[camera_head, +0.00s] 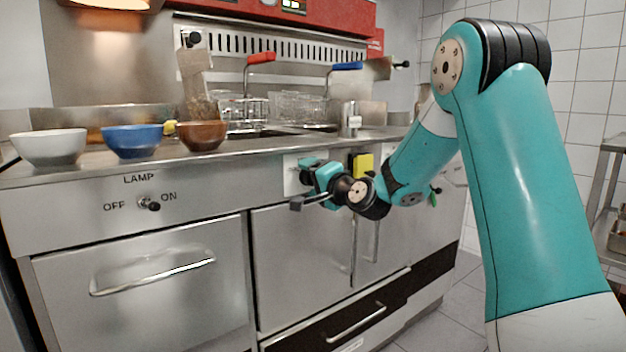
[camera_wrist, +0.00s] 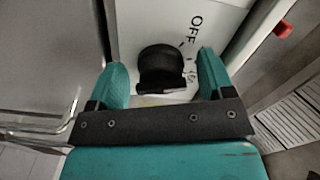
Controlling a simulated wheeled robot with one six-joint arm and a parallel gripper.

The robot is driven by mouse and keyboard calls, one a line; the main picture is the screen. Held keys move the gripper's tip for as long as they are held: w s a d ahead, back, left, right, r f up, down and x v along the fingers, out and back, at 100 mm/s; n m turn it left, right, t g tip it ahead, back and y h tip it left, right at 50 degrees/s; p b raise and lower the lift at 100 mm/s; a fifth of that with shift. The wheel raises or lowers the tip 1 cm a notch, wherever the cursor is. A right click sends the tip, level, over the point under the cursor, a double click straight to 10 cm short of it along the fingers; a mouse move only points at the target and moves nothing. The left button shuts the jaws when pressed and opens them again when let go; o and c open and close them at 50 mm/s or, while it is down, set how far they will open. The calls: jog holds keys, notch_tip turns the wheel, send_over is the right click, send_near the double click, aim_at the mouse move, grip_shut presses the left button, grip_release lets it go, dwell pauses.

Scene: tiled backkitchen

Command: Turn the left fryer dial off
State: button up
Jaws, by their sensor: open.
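The left fryer dial, a black round knob (camera_wrist: 161,66), sits on a white panel in the wrist view. The word OFF is printed on the panel to its upper right, with smaller marks beside the knob. My gripper (camera_wrist: 162,60) is open, with one teal finger on each side of the knob. Whether either finger touches it I cannot tell. In the head view my gripper (camera_head: 313,173) is at the white dial panel (camera_head: 291,176) on the fryer front, and it hides most of the knob. Which way the knob points is unclear.
A yellow piece (camera_head: 363,164) is on the fryer front just right of my gripper. Fryer baskets with a red handle (camera_head: 261,58) and a blue handle (camera_head: 347,66) stand above. A lamp switch (camera_head: 148,204) is on the left counter front, below several bowls. Cabinet doors lie below the panel.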

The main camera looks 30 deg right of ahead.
jog(key=c, duration=0.9)
jog(key=shift+b, duration=0.3)
jog(key=n+b, duration=0.2)
jog(key=n, duration=0.1)
jog(key=n+b, duration=0.1)
jog(key=shift+f+n+b, duration=0.25)
jog(key=shift+n+b, duration=0.05)
jog(key=shift+b, duration=0.1)
jog(key=shift+d+r+n+b, duration=0.1)
jog(key=shift+n+b, duration=1.2)
jog(key=shift+n, duration=0.3)
jog(key=o, duration=0.9)
